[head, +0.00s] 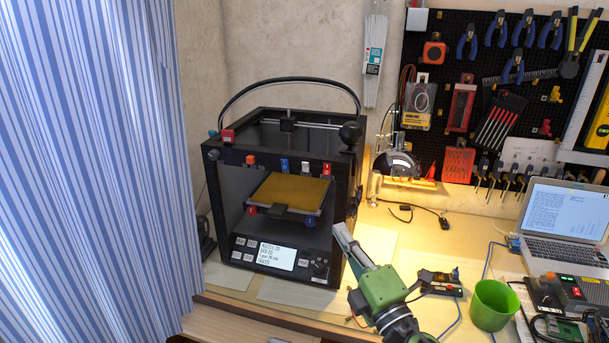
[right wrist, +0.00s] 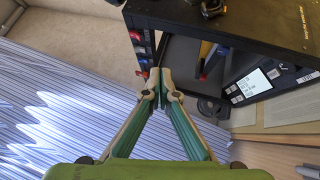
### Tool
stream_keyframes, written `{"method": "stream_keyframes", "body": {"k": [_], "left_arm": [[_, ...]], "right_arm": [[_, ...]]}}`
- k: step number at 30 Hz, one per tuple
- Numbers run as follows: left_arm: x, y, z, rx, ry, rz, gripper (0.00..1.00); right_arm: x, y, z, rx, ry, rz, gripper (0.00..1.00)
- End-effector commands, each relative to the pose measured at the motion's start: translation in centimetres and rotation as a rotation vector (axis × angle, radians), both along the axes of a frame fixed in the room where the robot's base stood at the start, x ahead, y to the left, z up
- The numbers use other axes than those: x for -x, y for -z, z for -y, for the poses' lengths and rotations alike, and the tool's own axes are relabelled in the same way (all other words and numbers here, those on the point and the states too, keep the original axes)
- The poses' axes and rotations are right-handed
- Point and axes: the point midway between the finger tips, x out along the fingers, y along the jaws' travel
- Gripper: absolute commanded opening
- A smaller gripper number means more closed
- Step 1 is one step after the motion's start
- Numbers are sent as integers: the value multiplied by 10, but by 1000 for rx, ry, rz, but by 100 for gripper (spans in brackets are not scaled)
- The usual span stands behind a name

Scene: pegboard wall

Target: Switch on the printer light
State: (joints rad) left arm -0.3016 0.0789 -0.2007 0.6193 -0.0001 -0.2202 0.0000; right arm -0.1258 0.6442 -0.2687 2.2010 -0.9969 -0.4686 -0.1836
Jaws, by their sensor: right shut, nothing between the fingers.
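The black 3D printer (head: 343,190) stands on the table, with a yellow-brown bed (head: 290,190) inside and a lit display (head: 277,254) low on its front. Small orange, blue, white and red parts sit along its upper front bar; I cannot tell which one works the light. My right gripper (head: 342,232) is shut and empty, in front of the printer's right front edge from the head camera. In the right wrist view, the closed fingertips (right wrist: 160,74) appear beside the printer's dark frame (right wrist: 262,32), with the display (right wrist: 250,85) to their right; contact is unclear. My left gripper is out of view.
A striped curtain (head: 85,170) hangs at the left. A green cup (head: 492,305), a laptop (head: 565,225) and small electronics (head: 440,283) lie to the right. A pegboard of tools (head: 480,90) is behind. Some table right of the printer is clear.

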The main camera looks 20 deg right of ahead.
Motion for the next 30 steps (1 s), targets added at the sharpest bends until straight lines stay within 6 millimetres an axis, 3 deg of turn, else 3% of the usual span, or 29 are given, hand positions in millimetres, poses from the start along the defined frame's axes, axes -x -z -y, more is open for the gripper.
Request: {"method": "stream_keyframes", "body": {"k": [3,6,20,30], "left_arm": [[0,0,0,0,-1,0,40],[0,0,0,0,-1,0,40],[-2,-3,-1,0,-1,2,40],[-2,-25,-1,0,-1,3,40]], "right_arm": [[1,-23,-18,140,-60,77,0],[2,-31,-26,195,-84,107,0],[0,-34,-28,209,-89,115,0],[-41,-51,-38,207,-88,116,0]]}}
